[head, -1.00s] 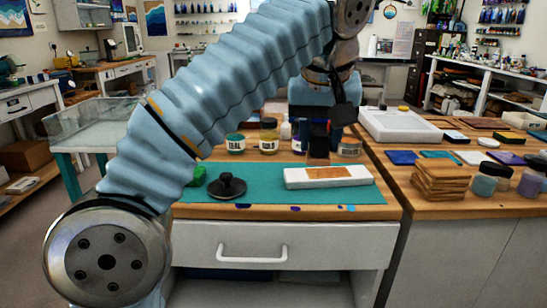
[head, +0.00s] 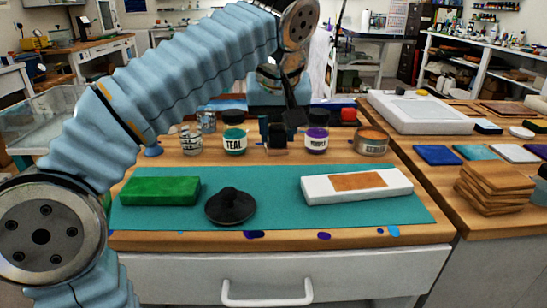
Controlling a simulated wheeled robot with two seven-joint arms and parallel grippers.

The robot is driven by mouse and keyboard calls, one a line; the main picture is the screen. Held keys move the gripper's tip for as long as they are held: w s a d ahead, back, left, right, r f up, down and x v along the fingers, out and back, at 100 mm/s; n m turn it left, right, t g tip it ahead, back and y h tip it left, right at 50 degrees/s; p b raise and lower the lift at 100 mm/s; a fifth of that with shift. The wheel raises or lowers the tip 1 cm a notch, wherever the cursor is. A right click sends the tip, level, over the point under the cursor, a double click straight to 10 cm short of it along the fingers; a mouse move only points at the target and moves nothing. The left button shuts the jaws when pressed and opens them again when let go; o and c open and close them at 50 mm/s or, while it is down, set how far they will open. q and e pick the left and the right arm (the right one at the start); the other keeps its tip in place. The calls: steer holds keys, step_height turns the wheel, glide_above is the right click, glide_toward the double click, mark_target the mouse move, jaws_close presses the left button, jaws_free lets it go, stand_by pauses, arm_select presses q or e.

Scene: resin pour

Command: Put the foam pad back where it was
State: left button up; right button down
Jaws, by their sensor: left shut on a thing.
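My left gripper (head: 277,136) hangs over the back of the work table, between the teal jar and the purple jar. It is shut on a small dark block (head: 277,152), seen end-on and mostly hidden by the fingers. I cannot tell whether this block is the foam pad. A green rectangular block (head: 160,190) lies on the left of the teal mat (head: 280,213). A black round knob-like tool (head: 231,206) lies beside it. A white frame with an orange-brown inset (head: 357,184) lies on the mat's right. My right gripper is out of view.
A teal jar (head: 234,139), a purple jar (head: 316,139) and a copper-lidded tin (head: 371,141) line the table's back. The right-hand bench holds coloured tiles (head: 437,155), stacked brown slabs (head: 490,190) and a large white tray (head: 418,112).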

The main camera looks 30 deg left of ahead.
mark_target(274, 127)
arm_select(q)
steer(key=f, duration=0.1)
steer(key=w+a, duration=0.1)
steer(key=f, duration=0.1)
steer(key=shift+w+a+f, duration=0.25)
steer(key=shift+f, duration=0.1)
steer(key=b+x, duration=0.1)
steer(key=x, duration=0.3)
steer(key=shift+s+a+f, duration=0.1)
steer(key=shift+s+f, duration=0.05)
steer(key=shift+f, duration=0.4)
steer(key=o, duration=0.9)
steer(key=shift+f, duration=0.1)
steer(key=shift+o, duration=0.2)
steer(key=shift+r, duration=0.35)
steer(key=p+v, duration=0.2)
steer(key=v, duration=0.9)
steer(key=shift+s+r, duration=0.15)
steer(key=shift+r, duration=0.15)
